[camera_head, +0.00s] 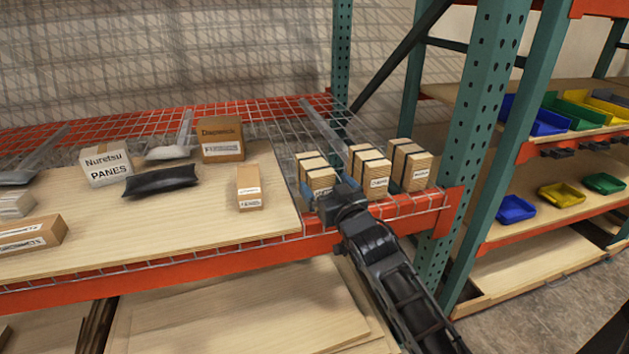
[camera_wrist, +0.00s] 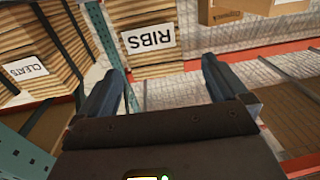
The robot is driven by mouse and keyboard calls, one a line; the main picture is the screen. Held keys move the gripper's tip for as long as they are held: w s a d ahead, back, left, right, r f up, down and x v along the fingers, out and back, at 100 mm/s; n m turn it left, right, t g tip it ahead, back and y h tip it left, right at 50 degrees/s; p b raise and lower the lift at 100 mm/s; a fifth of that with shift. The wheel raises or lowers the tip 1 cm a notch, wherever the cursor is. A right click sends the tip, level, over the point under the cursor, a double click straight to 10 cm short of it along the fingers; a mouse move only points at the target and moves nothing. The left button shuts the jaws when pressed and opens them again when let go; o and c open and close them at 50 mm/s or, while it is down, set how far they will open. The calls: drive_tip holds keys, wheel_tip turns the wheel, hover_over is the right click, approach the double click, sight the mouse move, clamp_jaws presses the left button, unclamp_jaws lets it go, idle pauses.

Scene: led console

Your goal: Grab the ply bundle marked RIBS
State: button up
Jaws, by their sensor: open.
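The ply bundle marked RIBS (camera_wrist: 150,15) shows in the wrist view, its white label upside down. It lies just beyond and between my fingertips. In the head view, it is the leftmost of three strapped ply bundles (camera_head: 313,163) on the wire shelf, and its lower front is partly hidden by my gripper (camera_head: 326,188). In the wrist view my gripper (camera_wrist: 163,68) is open, with one finger toward each side of the bundle and nothing held. I cannot tell whether the fingers touch it.
The bundle marked CLEATS (camera_wrist: 62,75) stands beside it; a third bundle (camera_head: 410,165) stands far right by the teal upright (camera_head: 478,120). A small box (camera_head: 249,188) and a larger carton (camera_head: 221,138) stand left on the wooden board (camera_head: 200,215). An orange beam (camera_head: 230,262) runs along the shelf's front.

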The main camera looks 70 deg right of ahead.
sight(323, 179)
drive_tip(key=shift+p+x, duration=0.55)
drive_tip(key=shift+x, duration=1.05)
drive_tip(key=shift+p+x, duration=0.45)
drive_tip(key=shift+x, duration=1.85)
drive_tip(key=shift+s+d, duration=0.15)
drive_tip(key=shift+c, duration=0.5)
drive_tip(key=c, duration=1.3)
drive_tip(key=shift+c, duration=0.6)
